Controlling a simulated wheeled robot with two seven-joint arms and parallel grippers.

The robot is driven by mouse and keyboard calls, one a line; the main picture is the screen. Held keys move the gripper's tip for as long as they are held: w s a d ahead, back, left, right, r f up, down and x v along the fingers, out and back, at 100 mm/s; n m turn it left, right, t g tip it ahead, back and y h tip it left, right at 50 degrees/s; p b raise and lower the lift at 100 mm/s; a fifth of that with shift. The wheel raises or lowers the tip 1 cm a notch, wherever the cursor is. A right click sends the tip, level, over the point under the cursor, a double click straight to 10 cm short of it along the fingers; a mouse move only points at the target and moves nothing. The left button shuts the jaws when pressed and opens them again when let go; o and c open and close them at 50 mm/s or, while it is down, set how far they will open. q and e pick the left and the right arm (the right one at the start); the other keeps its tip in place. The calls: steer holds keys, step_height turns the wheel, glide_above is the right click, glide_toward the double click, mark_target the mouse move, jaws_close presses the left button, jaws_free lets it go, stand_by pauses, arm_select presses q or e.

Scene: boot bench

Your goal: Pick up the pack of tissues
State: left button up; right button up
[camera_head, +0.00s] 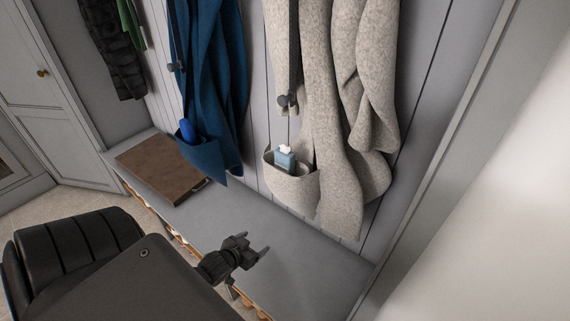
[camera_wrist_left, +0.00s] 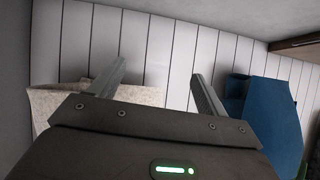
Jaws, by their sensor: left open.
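The pack of tissues (camera_head: 285,161) is small and light blue, with a white tissue at its top. It stands upright in the open pocket (camera_head: 292,190) of a beige coat, its lower part hidden by the pocket. My left gripper (camera_head: 256,246) is open and empty over the bench, below and a little left of the pocket and apart from it. In the left wrist view the open fingers (camera_wrist_left: 158,72) point toward the panelled wall, with the beige coat (camera_wrist_left: 150,95) behind the left finger. The tissues do not show there. My right gripper is not in view.
A blue coat (camera_head: 213,80) hangs left of the beige one, with a blue object (camera_head: 187,131) in its pocket. A brown board or box (camera_head: 160,167) lies on the grey bench (camera_head: 240,212). The bench top between it and my gripper is clear. A wall edge stands at right.

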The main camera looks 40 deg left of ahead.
arm_select(q)
steer(key=w+r+t, duration=0.3)
steer(key=r+t, duration=0.1)
steer(key=r, duration=1.4)
steer(key=t+h+p, duration=0.1)
steer(key=t, duration=0.2)
glide_toward(281, 158)
steer(key=r, duration=0.1)
steer(key=w+p, duration=0.1)
steer(key=w, duration=0.5)
steer(key=shift+w+a, duration=0.1)
steer(key=shift+w, duration=0.1)
steer(key=shift+w+p, duration=0.4)
steer(key=shift+p, duration=0.05)
steer(key=w, duration=0.1)
steer(key=w+p, duration=0.1)
steer(key=w, duration=0.2)
steer(key=shift+w+f, duration=0.25)
steer(key=shift+f, duration=0.05)
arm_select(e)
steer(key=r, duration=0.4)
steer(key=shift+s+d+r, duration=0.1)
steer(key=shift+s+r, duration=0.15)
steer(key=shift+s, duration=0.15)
arm_select(q)
steer(key=c, duration=1.1)
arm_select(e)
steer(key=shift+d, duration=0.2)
